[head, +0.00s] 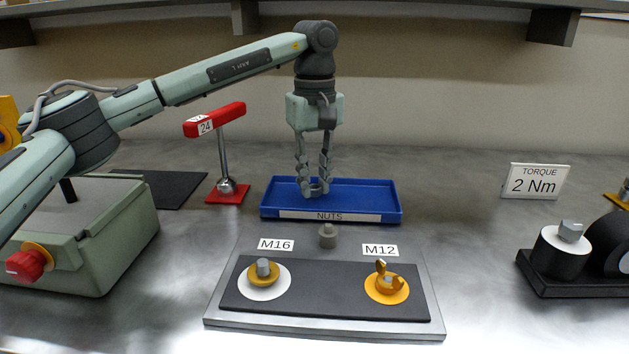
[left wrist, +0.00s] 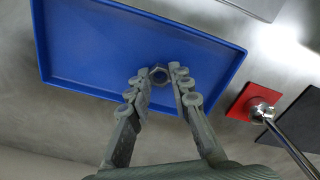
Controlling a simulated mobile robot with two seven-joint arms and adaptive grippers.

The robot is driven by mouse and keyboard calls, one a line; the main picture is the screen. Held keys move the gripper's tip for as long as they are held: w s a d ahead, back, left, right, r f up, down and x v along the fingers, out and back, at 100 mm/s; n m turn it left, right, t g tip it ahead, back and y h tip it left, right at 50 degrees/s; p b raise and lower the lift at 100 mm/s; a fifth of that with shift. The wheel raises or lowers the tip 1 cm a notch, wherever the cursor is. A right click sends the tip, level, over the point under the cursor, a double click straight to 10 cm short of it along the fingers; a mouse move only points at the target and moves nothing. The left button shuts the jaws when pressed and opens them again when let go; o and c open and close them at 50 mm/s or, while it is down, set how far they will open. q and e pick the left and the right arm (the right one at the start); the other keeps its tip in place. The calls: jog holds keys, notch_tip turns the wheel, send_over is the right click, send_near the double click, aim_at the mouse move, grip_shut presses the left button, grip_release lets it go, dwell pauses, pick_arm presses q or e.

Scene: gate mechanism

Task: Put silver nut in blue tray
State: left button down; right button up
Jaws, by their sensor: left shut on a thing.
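The blue tray (head: 384,202), labelled NUTS, lies on the metal table behind the M16/M12 plate. It fills much of the left wrist view (left wrist: 90,45). My left gripper (head: 319,190) points straight down over the left-middle of the tray, its fingertips low inside the tray's outline. It is shut on the silver nut (left wrist: 159,75), a small grey hexagonal ring between the fingertips in the left wrist view. Whether the nut touches the tray floor I cannot tell. In the head view the nut is hardly distinguishable from the fingertips. My right gripper is not in view.
In front is a plate (head: 325,328) with M16 and M12 posts; a grey cylinder (head: 328,236) stands behind its dark pad. A red-topped stand (head: 226,186) is left of the tray. A torque sign (head: 534,181) stands at right, with clear table between.

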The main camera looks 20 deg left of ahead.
pick_arm(q)
jog(key=shift+f, duration=0.35)
jog(key=shift+f, duration=0.2)
jog(key=c, duration=1.4)
grip_release()
jog(key=shift+o, duration=0.2)
jog(key=shift+r, duration=0.15)
notch_tip(320, 180, up, 12)
